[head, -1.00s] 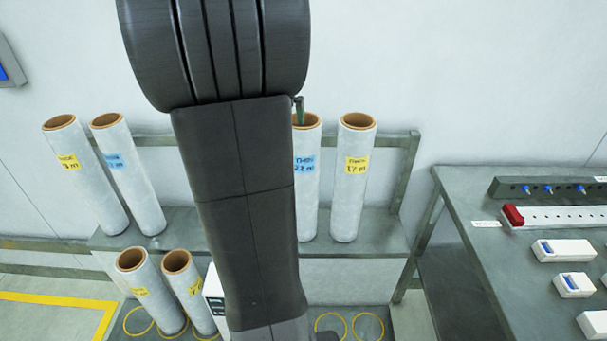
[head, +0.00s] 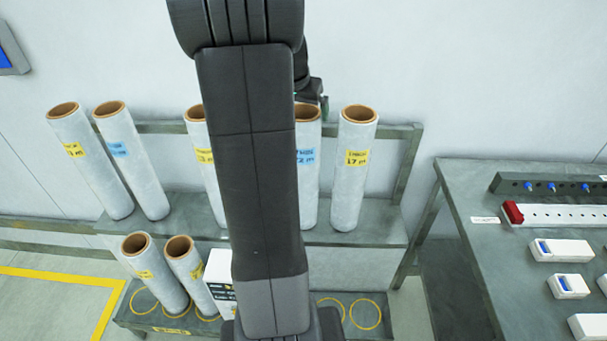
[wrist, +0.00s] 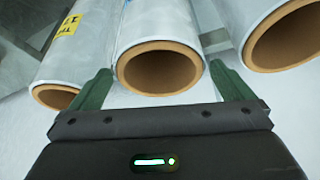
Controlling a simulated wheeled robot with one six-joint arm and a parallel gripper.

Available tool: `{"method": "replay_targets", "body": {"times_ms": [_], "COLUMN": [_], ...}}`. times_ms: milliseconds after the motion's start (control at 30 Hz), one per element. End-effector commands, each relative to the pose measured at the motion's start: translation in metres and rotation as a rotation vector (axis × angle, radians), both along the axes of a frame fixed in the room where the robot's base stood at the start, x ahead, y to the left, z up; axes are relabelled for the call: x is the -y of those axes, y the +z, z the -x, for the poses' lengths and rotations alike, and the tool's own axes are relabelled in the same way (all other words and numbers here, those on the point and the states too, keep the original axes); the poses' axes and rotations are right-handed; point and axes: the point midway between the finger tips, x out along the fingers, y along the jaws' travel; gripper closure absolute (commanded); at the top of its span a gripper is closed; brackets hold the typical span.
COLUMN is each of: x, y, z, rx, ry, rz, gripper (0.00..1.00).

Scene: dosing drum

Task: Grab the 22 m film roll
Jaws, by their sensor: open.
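The 22 m film roll, white with a blue label (head: 306,158), stands upright on the upper rack shelf, partly hidden behind my arm. In the wrist view its brown core end (wrist: 158,68) is in the middle. My gripper (wrist: 160,68) is open, with one green finger on each side of that end and nothing clamped. In the head view my gripper is mostly hidden; a bit of green finger shows at the roll's top.
The yellow-labelled 17 m roll (head: 355,170) stands close on the right; another roll (head: 205,160) is on the left. More rolls stand at far left and on the lower shelf. A table (head: 455,185) with devices is at right.

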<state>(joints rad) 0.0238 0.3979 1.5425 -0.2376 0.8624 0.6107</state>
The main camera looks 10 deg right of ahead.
Motion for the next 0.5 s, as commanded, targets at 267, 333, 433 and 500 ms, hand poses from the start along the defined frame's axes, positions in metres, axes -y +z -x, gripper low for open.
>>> {"method": "replay_targets", "body": {"times_ms": [267, 333, 433, 500], "x": [0.007, 0.008, 0.008, 0.008], "y": [-0.035, -0.040, -0.043, -0.043], "z": [-0.011, -0.013, -0.014, -0.014], "rx": [-0.005, -0.003, -0.002, -0.002], "ry": [-0.001, 0.000, 0.000, 0.000], "rz": [0.000, -0.001, 0.000, -0.001], "gripper": [0.00, 0.00, 0.00, 0.00]}}
